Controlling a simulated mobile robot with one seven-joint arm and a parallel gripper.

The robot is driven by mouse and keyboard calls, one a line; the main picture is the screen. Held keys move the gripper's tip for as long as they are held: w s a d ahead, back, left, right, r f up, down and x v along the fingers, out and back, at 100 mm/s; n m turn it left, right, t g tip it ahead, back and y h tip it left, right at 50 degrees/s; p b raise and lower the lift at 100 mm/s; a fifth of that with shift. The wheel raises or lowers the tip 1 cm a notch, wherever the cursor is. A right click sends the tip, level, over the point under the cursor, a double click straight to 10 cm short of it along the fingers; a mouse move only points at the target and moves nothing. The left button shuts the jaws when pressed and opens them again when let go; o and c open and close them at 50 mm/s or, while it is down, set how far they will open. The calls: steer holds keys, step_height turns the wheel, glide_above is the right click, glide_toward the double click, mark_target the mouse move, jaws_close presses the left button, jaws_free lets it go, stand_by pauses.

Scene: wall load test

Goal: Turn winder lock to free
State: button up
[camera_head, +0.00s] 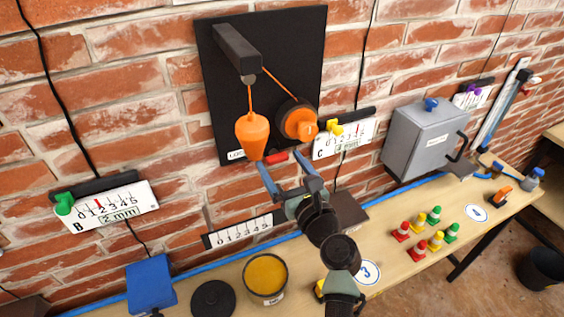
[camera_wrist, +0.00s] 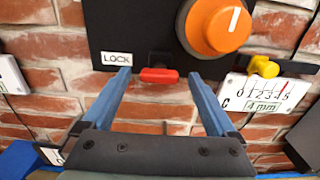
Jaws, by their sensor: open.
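The winder lock is a small red lever (camera_head: 276,158) at the lower edge of the black wall board (camera_head: 222,95). In the wrist view the red lever (camera_wrist: 158,75) lies horizontally, right of a white LOCK label (camera_wrist: 116,59). The orange winder knob (camera_wrist: 218,27) is above and to its right; the head view shows it too (camera_head: 294,122). An orange line runs from the winder up to a beam, and an orange weight (camera_head: 252,135) hangs there. My gripper (camera_head: 281,161) is open with blue fingers. In the wrist view the lever appears between the fingertips, with no contact visible.
Gauge card C (camera_head: 345,139) with a yellow pointer is right of the winder. A grey box (camera_head: 425,140) is on the wall farther right. Below, the bench (camera_head: 400,270) carries a yellow-filled can (camera_head: 266,274), a black disc (camera_head: 213,299) and several small coloured cones.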

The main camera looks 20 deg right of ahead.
steer(key=shift+c, duration=0.3)
steer(key=shift+w, duration=0.1)
steer(key=c, duration=1.3)
steer(key=shift+n, duration=0.4)
steer(key=n+b, duration=0.2)
steer(key=n, duration=0.1)
steer(key=shift+a+f, duration=0.1)
steer(key=shift+f, duration=0.05)
steer(key=n+b, duration=0.3)
steer(key=n, duration=0.2)
steer(key=shift+f, duration=0.1)
steer(key=shift+a+n+b, duration=0.1)
steer(key=shift+n+b, duration=3.25)
steer(key=shift+n, duration=1.15)
